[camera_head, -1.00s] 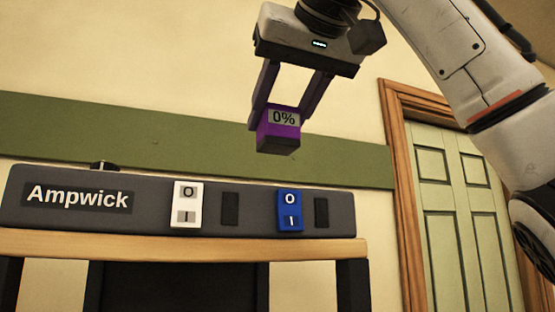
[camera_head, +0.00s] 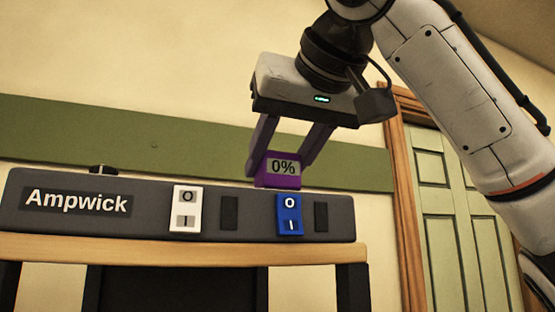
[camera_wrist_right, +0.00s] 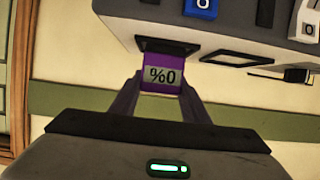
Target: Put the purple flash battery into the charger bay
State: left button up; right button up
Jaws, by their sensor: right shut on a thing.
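The purple flash battery (camera_head: 279,168), marked 0%, is upright between the fingers of my right gripper (camera_head: 289,162), which is shut on it. It stands at the top edge of the dark grey charger (camera_head: 150,207), above the blue switch. In the right wrist view the battery (camera_wrist_right: 161,72) meets a dark-rimmed charger bay (camera_wrist_right: 167,46); its dark lower end is hidden, and I cannot tell how deep it sits. A second, empty-looking bay (camera_wrist_right: 237,58) lies beside it. My left gripper is not in view.
The charger rests on a wooden shelf (camera_head: 190,250). Its front bears an Ampwick label, a white switch (camera_head: 186,208), a blue switch (camera_head: 289,214) and two dark panels. A green door (camera_head: 455,220) stands right.

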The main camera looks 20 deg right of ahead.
jog(key=shift+f, duration=0.1)
jog(key=o, duration=0.9)
jog(key=shift+f, duration=0.15)
jog(key=shift+c, duration=0.2)
jog(key=o, duration=0.4)
jog(key=shift+o, duration=0.2)
jog(key=shift+r, duration=0.45)
jog(key=b+v, duration=0.2)
jog(key=v, duration=1)
jog(key=shift+f, duration=0.2)
